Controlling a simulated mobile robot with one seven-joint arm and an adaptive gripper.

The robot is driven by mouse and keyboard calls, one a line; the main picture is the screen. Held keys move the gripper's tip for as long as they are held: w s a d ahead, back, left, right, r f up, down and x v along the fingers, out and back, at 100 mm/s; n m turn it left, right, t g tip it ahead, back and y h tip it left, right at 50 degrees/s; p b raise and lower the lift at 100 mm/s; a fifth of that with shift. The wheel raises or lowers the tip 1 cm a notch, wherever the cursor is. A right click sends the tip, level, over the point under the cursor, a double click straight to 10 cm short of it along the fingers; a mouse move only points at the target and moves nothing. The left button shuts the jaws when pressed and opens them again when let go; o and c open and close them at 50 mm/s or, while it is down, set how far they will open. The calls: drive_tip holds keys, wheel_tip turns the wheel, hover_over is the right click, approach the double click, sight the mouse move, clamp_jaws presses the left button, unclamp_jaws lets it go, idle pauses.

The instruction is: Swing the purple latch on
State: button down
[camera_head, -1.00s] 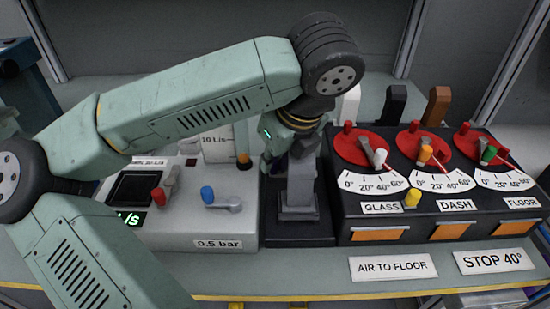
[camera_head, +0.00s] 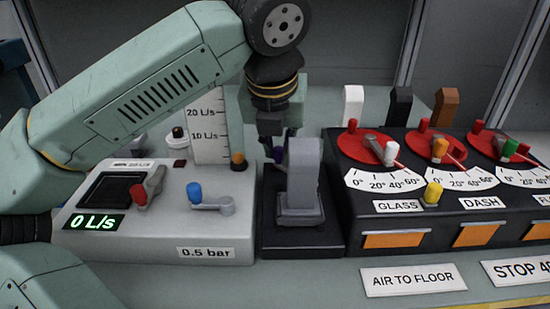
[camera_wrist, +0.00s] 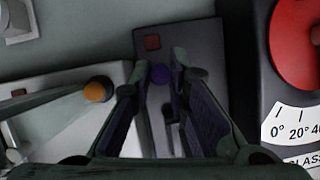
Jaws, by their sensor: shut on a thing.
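The purple latch knob (camera_head: 278,155) is on the dark module in the middle, behind a grey upright block (camera_head: 303,170). In the wrist view the purple knob (camera_wrist: 160,74) sits between my fingers. My gripper (camera_head: 277,141) points down over it and is shut on the purple latch. The grey block hides part of the fingers in the head view, and the latch's lower part is hard to make out.
A grey panel (camera_head: 120,238) with red, blue and orange knobs stands left, its display reading 0 L/s. A black panel (camera_head: 405,215) with red dials stands right. White labels lie in front.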

drive_tip(key=shift+w+d+m+g+h+b, duration=0.15)
drive_tip(key=shift+d+m+h, duration=0.1)
drive_tip(key=shift+m, duration=0.5)
drive_tip(key=shift+w+d+m+g+h+b, duration=0.1)
drive_tip(key=shift+w+d+m+h, duration=0.15)
drive_tip(key=shift+m, duration=0.45)
drive_tip(key=shift+w+d+m+g+h+b, duration=0.1)
drive_tip(key=shift+m+h, duration=0.2)
drive_tip(key=shift+m, duration=0.45)
drive_tip(key=c, duration=1.5)
unclamp_jaws()
drive_tip(key=shift+c, duration=0.2)
drive_tip(key=shift+r, duration=0.1)
drive_tip(key=v, duration=1.1)
drive_tip(key=shift+r, duration=0.4)
drive_tip(key=shift+s+a, duration=0.1)
drive_tip(key=shift+s, duration=0.05)
